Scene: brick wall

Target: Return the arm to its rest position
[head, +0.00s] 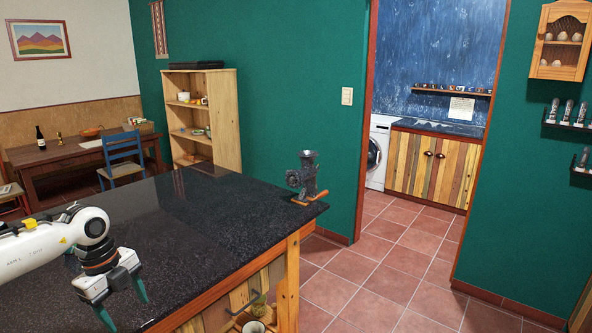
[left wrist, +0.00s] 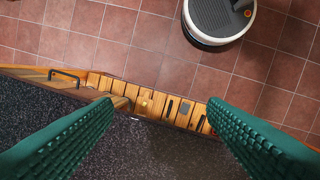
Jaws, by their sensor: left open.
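My left arm comes in from the left in the head view. Its gripper (head: 124,304) points down over the near left part of the black stone counter (head: 200,224). The gripper is open, with its green fingers apart and nothing between them. In the left wrist view the two green ridged fingers (left wrist: 160,140) spread wide on either side of the counter's wooden edge. My right gripper does not show in either view.
A metal grinder (head: 306,178) stands at the counter's far right corner. A wooden shelf (head: 202,118), a blue chair (head: 121,157) and a desk (head: 62,160) stand behind. The tiled floor (head: 375,275) to the right is clear, with an open doorway beyond.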

